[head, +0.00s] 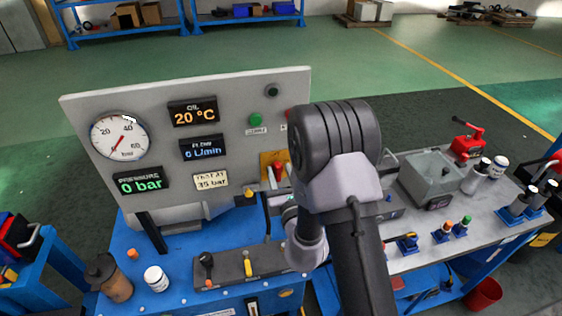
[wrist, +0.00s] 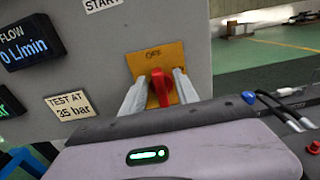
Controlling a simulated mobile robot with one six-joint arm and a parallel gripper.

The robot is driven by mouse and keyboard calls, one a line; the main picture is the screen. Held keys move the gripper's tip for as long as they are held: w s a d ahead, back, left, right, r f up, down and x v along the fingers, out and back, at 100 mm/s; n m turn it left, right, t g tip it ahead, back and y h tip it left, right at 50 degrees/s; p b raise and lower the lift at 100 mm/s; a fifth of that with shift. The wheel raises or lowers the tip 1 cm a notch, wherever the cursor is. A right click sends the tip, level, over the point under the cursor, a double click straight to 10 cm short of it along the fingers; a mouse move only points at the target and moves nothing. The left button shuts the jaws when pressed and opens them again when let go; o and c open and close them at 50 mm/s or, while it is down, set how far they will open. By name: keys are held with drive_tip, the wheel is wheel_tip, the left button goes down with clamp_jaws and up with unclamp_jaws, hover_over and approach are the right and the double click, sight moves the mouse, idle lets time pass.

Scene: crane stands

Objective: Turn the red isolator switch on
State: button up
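The red isolator switch (wrist: 159,90) stands out from a yellow plate (wrist: 141,62) on the grey panel. Its handle is close to upright, below a small label on the plate that seems to read OFF. My gripper (wrist: 161,78) is open, with one pale finger on each side of the red handle. Yellow plate shows between the handle and the fingers near the tips; contact lower down is hard to tell. In the head view the red switch (head: 277,167) shows just left of my arm, which hides part of the plate's surroundings.
The grey panel (head: 85,105) carries a round gauge (head: 119,138), lit displays and a green button (head: 256,119). Below are a black block with levers (head: 249,263), a white jar (head: 155,279) and a brown bottle (head: 109,278). A grey bench (head: 480,205) with tools lies right.

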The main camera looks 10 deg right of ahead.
drive_tip(key=shift+w, duration=0.1)
drive_tip(key=shift+a, duration=0.1)
drive_tip(key=shift+c, duration=0.7)
clamp_jaws()
